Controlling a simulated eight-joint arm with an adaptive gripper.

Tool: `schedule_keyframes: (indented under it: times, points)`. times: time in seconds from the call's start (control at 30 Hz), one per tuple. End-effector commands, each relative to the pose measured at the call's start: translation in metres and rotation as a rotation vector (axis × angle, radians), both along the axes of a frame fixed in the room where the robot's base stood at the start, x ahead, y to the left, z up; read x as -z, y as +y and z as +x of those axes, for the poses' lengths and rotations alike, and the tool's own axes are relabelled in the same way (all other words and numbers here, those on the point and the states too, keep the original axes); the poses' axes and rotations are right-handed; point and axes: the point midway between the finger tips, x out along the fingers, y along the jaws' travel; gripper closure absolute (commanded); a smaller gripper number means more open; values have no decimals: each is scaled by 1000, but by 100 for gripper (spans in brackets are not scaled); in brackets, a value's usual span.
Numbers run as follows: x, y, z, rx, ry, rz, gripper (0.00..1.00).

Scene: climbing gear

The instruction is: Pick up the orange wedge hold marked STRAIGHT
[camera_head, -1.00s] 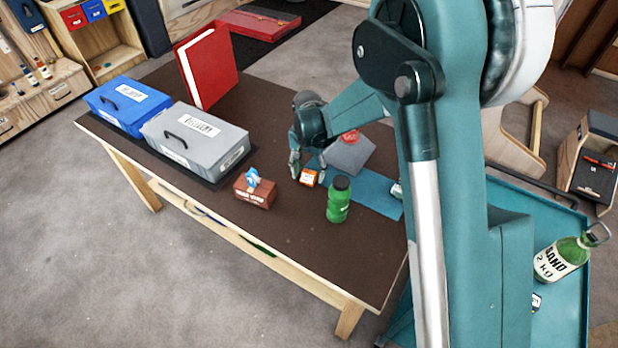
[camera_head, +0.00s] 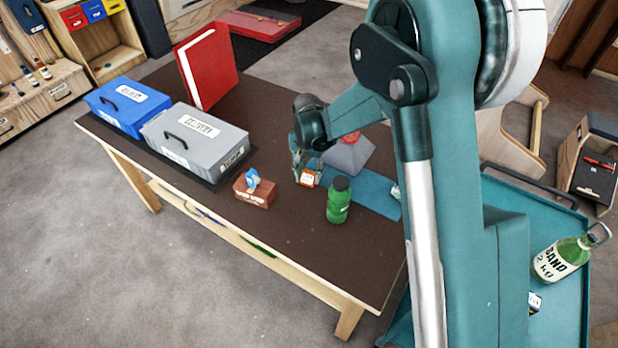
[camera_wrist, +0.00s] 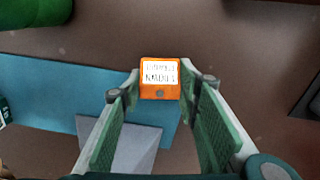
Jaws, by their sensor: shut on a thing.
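The orange wedge hold (camera_head: 310,178) is a small block with a white label, low over the dark table top, near the left end of a blue mat. My gripper (camera_head: 304,176) is around it, pointing down. In the wrist view the orange hold (camera_wrist: 160,92) sits between the two fingertips of my gripper (camera_wrist: 160,82), and its label has two lines of dark lettering that I cannot read surely. My gripper is shut on this hold. Whether the hold still touches the table cannot be told.
A green bottle (camera_head: 338,200) stands close by at the front right. A brown block with a blue piece (camera_head: 254,189) is to the left. A grey wedge shape (camera_head: 350,157) with a red top is behind, beside the blue mat (camera_head: 375,196). Grey (camera_head: 194,137) and blue boxes (camera_head: 122,107) stand further left.

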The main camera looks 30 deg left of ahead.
Motion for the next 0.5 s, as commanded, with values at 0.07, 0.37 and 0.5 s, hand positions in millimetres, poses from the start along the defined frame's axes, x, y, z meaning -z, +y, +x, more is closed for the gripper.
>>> schedule_keyframes:
  times: [0.07, 0.37, 0.5]
  points:
    - [0, 0, 0, 0, 0, 0, 80]
    - [-5, 0, 0, 0, 0, 0, 80]
    - [-15, 0, 0, 0, 0, 0, 80]
